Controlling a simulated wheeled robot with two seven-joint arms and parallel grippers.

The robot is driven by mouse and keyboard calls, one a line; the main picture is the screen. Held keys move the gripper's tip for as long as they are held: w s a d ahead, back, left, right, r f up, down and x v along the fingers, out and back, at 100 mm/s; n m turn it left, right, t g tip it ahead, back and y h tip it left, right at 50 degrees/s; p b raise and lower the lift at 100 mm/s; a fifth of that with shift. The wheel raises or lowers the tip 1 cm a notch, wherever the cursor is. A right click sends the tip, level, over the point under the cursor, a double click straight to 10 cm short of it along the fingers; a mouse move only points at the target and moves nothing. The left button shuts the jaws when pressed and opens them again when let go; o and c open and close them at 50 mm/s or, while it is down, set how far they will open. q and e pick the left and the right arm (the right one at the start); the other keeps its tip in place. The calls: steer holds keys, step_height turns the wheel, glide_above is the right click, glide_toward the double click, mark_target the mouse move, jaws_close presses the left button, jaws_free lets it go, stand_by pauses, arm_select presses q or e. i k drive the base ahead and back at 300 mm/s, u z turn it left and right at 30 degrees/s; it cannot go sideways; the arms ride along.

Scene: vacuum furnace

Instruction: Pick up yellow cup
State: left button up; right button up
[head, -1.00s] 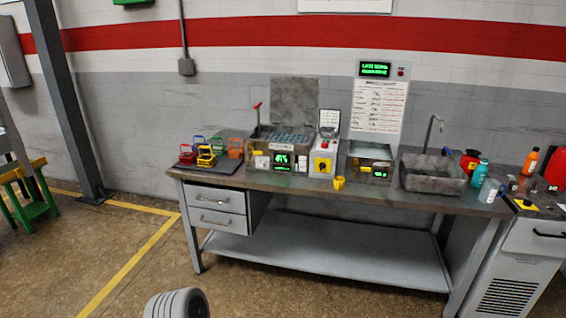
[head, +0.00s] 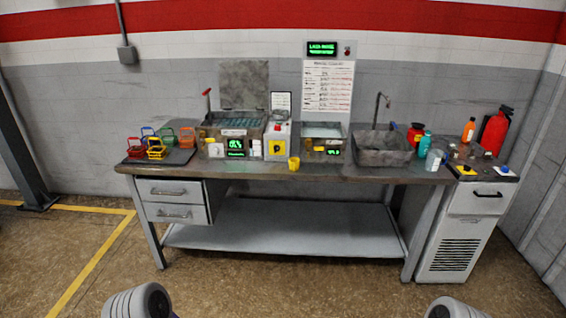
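A small yellow cup (head: 294,164) stands on the front edge of the grey workbench (head: 330,176), near the middle, just right of a white machine with a yellow panel. Both of my arms show only as rounded light-grey parts at the bottom edge of the head view, well short of the bench. My grippers are not in view.
Coloured baskets (head: 157,151) stand on a dark mat at the bench's left. A grey sink (head: 383,150), bottles (head: 425,144) and a red extinguisher (head: 494,132) are at the right. The floor before the bench is clear.

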mark_target(294, 163)
steer(key=u, duration=0.65)
steer(key=i, duration=0.7)
steer(key=u, duration=0.9)
steer(key=i, duration=1)
steer(key=z, duration=0.85)
steer(key=i, duration=0.8)
steer(key=z, duration=0.85)
